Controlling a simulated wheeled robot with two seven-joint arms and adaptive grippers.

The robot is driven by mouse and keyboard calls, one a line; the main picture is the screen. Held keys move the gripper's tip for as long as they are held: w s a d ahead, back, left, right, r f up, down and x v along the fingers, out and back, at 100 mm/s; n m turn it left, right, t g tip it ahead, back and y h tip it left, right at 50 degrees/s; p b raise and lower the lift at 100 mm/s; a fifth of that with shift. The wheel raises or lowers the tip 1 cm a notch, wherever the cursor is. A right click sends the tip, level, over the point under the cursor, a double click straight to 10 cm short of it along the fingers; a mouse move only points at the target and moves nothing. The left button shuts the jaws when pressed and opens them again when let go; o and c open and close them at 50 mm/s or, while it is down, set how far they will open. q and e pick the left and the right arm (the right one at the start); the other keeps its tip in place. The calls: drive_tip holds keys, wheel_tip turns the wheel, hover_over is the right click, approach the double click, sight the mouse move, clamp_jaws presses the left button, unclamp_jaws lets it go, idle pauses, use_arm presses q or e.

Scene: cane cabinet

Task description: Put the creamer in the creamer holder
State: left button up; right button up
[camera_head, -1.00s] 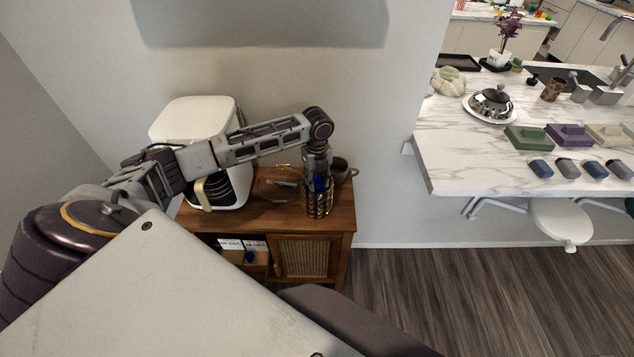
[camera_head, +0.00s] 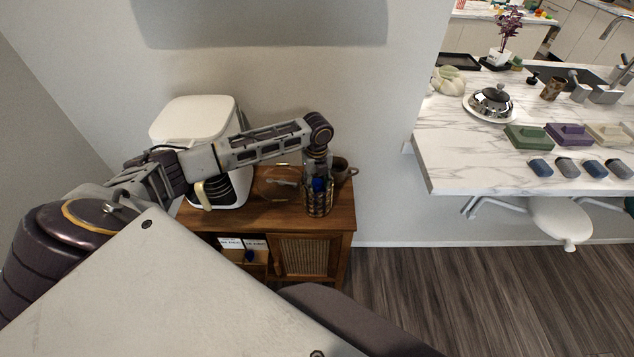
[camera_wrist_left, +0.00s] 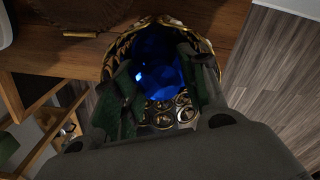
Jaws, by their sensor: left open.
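The creamer (camera_wrist_left: 158,62) is a shiny deep-blue piece, seen in the left wrist view inside the rim of the creamer holder (camera_wrist_left: 205,47), a gold openwork basket. In the head view the holder (camera_head: 319,207) stands at the front right of the wooden cabinet top, with the blue creamer (camera_head: 319,184) showing in its upper part. My left gripper (camera_wrist_left: 156,66) points down into the holder, open, with one finger on each side of the creamer. Whether the fingers touch it is hard to tell. The creamer's underside is hidden. My right gripper is not in view.
A brown container (camera_head: 275,184) and a dark mug (camera_head: 340,168) are close to the holder. A marble counter (camera_head: 440,165) is at the right, with open floor before it.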

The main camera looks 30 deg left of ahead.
sight(317, 182)
use_arm(q)
drive_tip(key=shift+r, duration=0.1)
wheel_tip(317, 182, up, 12)
drive_tip(key=b, duration=0.1)
idle(0.7)
idle(0.4)
